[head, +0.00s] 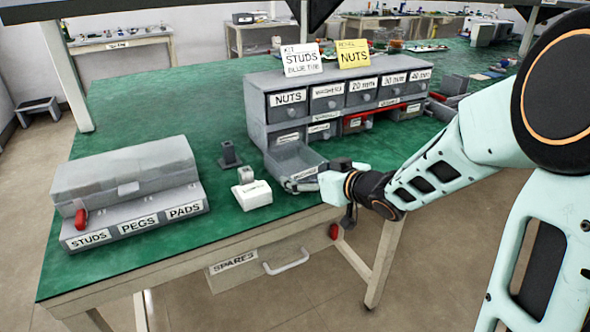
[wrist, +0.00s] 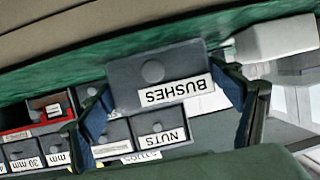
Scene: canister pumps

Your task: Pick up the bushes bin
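The bushes bin (wrist: 150,72) is a small grey open bin with a round knob and a white BUSHES label, upside down in the wrist view. In the head view the bin (head: 292,158) is in front of the grey drawer cabinet's lower left, its label unreadable there. My gripper (head: 306,180) is at the bin's near right end. Whether the bin's base touches the green bench cannot be told.
The drawer cabinet (head: 262,90) stands behind the bin, with NUTS among its labels. A white block-like part (head: 253,194) and a dark post (head: 229,155) stand just left. A grey case (head: 125,185) labelled STUDS, PEGS, PADS is farther left. The bench's (head: 140,105) back left is clear.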

